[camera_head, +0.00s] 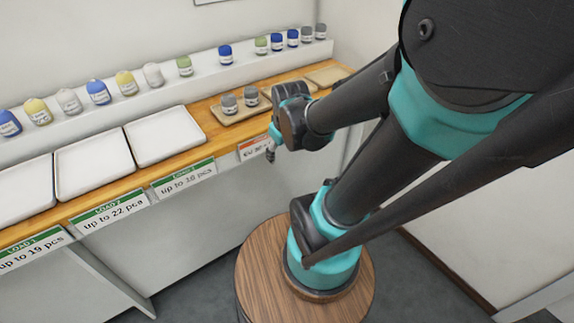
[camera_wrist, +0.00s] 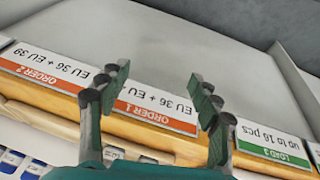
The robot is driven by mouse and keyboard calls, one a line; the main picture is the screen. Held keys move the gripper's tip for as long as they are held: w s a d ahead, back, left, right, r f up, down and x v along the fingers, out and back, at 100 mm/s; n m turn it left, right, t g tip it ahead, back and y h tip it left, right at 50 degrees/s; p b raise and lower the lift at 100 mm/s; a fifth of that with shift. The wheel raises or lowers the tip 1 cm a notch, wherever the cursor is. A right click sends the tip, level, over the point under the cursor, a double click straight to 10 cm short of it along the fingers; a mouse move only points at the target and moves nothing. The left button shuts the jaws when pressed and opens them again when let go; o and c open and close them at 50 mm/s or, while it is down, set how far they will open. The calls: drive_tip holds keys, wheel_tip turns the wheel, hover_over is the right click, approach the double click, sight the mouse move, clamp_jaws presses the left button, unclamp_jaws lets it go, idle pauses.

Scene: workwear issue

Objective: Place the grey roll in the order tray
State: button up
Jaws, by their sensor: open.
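Two small grey rolls stand upright on a wooden order tray (camera_head: 232,118) on the counter: a left one (camera_head: 229,104) and a right one (camera_head: 251,97). Two more grey rolls (camera_head: 307,34) (camera_head: 320,32) stand at the right end of the back shelf. My gripper (camera_head: 271,146) hangs in front of the counter edge, just right of the tray's front. In the wrist view my gripper (camera_wrist: 160,88) is open and empty, its fingers in front of the orange ORDER 1 label (camera_wrist: 155,112). My arm partly covers the counter right of the two rolls.
White trays (camera_head: 92,166) (camera_head: 163,136) lie empty on the counter to the left. Another wooden tray (camera_head: 328,75) lies at the far right. Blue, yellow, white and green rolls line the back shelf (camera_head: 200,73). A white front panel (camera_wrist: 215,50) drops below the counter.

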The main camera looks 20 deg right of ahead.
drive_tip(key=s+f+m, duration=0.2)
drive_tip(key=m, duration=0.1)
drive_tip(key=s+m, duration=0.1)
drive_tip(key=s, duration=0.1)
drive_tip(key=shift+d+f, duration=0.1)
drive_tip(key=shift+f, duration=0.3)
